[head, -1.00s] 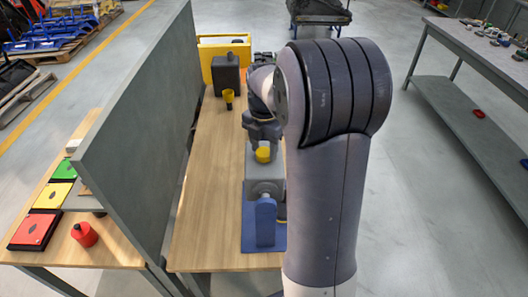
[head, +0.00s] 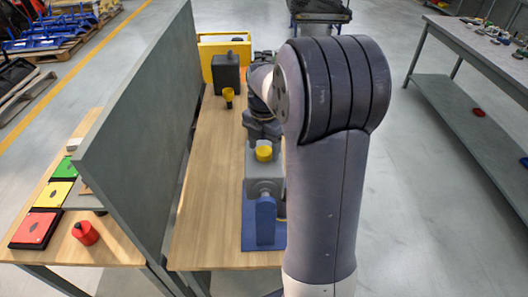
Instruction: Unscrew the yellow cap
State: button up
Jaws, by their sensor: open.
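The yellow cap (head: 264,153) sits on top of a grey block-shaped fixture (head: 265,178) on the wooden table. My gripper (head: 264,138) is just behind and above the cap in the head view, with a small gap visible between them. It is open and holds nothing that I can see. My arm hides part of the fixture's right side. A blue upright piece (head: 265,222) stands on a blue mat (head: 250,240) in front of the fixture.
A small yellow cup-like part (head: 228,95) and a dark box (head: 226,75) stand further back, before a yellow bin (head: 210,48). A tall grey partition (head: 140,130) runs along the table's left side. Bare wood (head: 210,200) lies left of the fixture.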

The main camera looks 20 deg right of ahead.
jog(key=m, duration=1.1)
jog(key=shift+m, duration=0.3)
jog(key=m, duration=1.6)
